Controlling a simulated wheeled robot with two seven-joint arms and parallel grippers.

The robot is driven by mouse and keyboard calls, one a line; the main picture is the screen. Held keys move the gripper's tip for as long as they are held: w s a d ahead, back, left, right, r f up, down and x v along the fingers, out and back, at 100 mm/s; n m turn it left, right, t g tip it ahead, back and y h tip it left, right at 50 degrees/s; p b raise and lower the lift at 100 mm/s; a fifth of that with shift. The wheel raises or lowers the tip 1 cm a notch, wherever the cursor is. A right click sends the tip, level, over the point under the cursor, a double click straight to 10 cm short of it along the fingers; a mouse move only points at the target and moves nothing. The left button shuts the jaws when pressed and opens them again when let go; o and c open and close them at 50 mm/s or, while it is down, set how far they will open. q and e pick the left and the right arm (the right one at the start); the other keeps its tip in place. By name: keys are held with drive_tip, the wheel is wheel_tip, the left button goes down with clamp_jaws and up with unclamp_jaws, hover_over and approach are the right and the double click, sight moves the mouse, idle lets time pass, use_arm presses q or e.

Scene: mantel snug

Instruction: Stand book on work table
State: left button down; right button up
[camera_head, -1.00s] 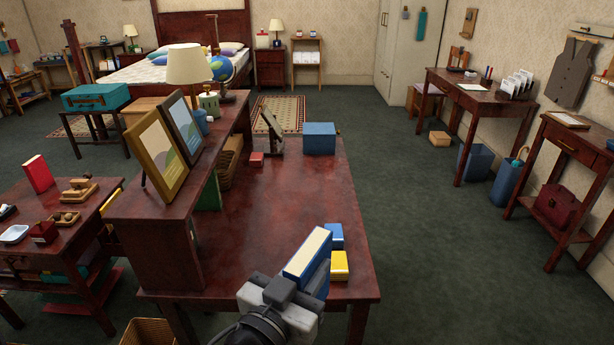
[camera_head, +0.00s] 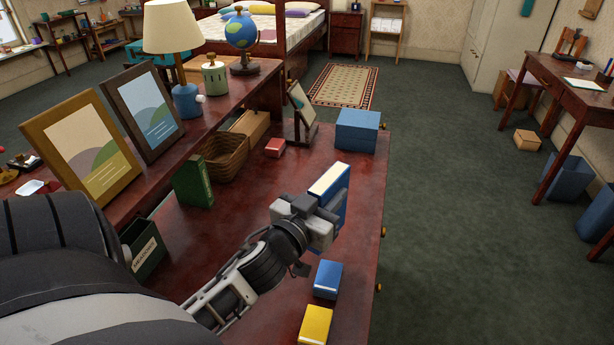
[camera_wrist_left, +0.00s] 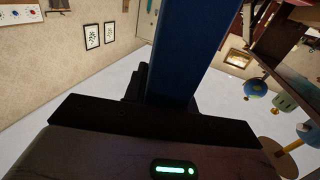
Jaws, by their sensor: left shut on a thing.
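My left gripper (camera_head: 322,222) is shut on a blue book (camera_head: 343,203) with a pale page edge facing up. The book is upright over the right part of the dark red work table (camera_head: 250,241). Whether its lower edge touches the table is hidden by the gripper. In the left wrist view the blue book (camera_wrist_left: 190,50) rises from the jaws. A green book (camera_head: 193,182) stands on the table by the raised shelf. My right gripper is not in view.
A blue box (camera_head: 326,279) and a yellow box (camera_head: 315,325) lie near the front right. A blue case (camera_head: 357,131), a small red box (camera_head: 275,147), a tilted stand (camera_head: 301,112) and a basket (camera_head: 226,157) are farther back. The table's middle is clear.

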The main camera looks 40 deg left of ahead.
use_arm(q)
drive_tip(key=w+a+r+n+g+y+b, duration=0.1)
drive_tip(key=a+r+n+y+b, duration=0.15)
drive_tip(key=a, duration=0.85)
drive_tip(key=w+a+r+n+g+y+b, duration=0.1)
drive_tip(key=a+r+y+b, duration=0.15)
drive_tip(key=a, duration=0.85)
drive_tip(key=w+d+f+b, duration=0.1)
drive_tip(key=w+d+f, duration=0.3)
drive_tip(key=d+f, duration=0.9)
drive_tip(key=shift+f+y+b, duration=0.15)
drive_tip(key=shift+y+b, duration=0.15)
drive_tip(key=shift+b, duration=0.05)
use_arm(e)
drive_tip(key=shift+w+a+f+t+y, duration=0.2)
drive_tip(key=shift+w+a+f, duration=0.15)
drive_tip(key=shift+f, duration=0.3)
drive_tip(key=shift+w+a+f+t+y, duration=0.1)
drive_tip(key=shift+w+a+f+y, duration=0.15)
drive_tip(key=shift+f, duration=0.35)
use_arm(q)
drive_tip(key=shift+w, duration=0.1)
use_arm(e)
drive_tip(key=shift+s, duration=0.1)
use_arm(q)
drive_tip(key=shift+f, duration=0.15)
drive_tip(key=c, duration=1.1)
unclamp_jaws()
